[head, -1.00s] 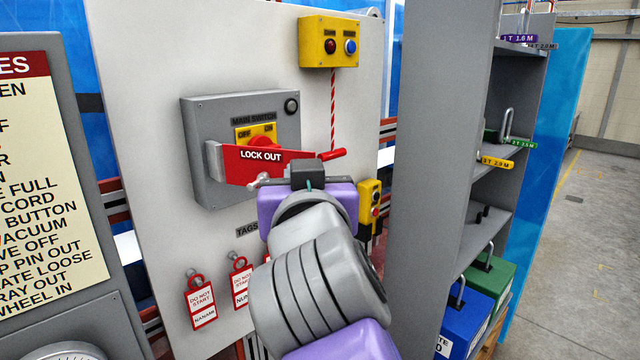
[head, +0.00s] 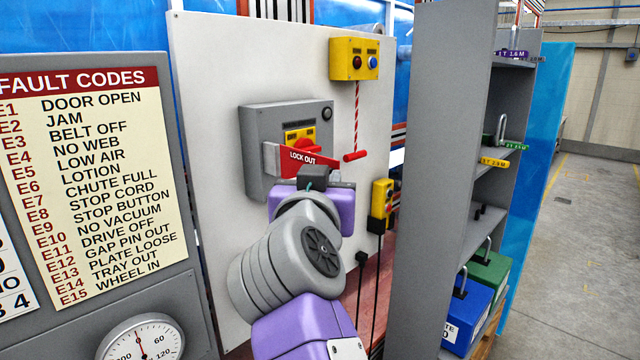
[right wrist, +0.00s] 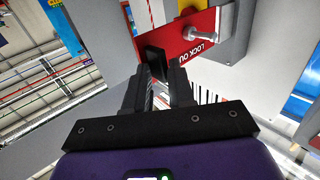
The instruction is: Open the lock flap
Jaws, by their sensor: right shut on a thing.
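The lock flap (head: 302,158) is a red plate marked LOCK OUT, in front of the grey main switch box (head: 255,125) on the white panel. Behind its upper edge show the yellow plate and red switch knob (head: 306,145). My right gripper (head: 313,180) is at the flap's lower right part, shut on it. In the right wrist view the fingertips (right wrist: 166,72) meet at the edge of the red flap (right wrist: 195,42), and a silver pin (right wrist: 205,31) sticks out of the flap. The exact contact is hidden by the dark fingers. My left gripper is not in view.
A yellow button box (head: 355,60) is above right, with a red-striped cord ending in a red handle (head: 356,156). A yellow pendant (head: 382,198) hangs right of my wrist. A grey shelf unit (head: 445,180) stands right. A fault code board (head: 85,180) and gauge (head: 140,340) are left.

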